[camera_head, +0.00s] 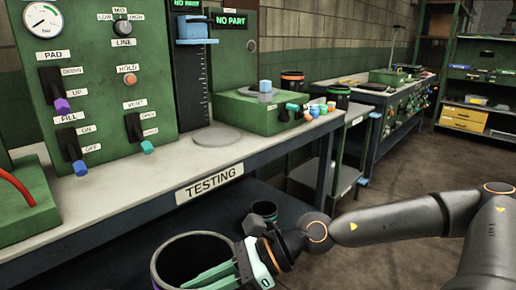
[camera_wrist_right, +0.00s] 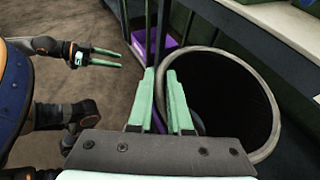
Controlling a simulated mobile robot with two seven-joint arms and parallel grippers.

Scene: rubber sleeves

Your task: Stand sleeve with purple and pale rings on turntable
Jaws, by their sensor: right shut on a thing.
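The sleeve (camera_head: 160,253) is a wide dark tube with a pale rim, low at the bottom of the head view. A trace of purple shows on its left side; its lower part is out of view. My right gripper (camera_head: 212,276) is shut on the sleeve's wall near the rim. In the right wrist view, the sleeve (camera_wrist_right: 272,110) opens toward the camera beside the fingers (camera_wrist_right: 162,85). The turntable (camera_head: 214,138) is a bare grey disc on the testing bench, above and beyond the sleeve. My left gripper (camera_wrist_right: 105,58) shows only in the wrist view, empty, its fingers slightly apart.
The testing bench (camera_head: 110,190) has a front edge between the sleeve and turntable. A green control panel (camera_head: 95,85), gauge column (camera_head: 192,85) and green box (camera_head: 265,112) stand around the turntable. Other sleeves (camera_head: 292,82) stand farther back.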

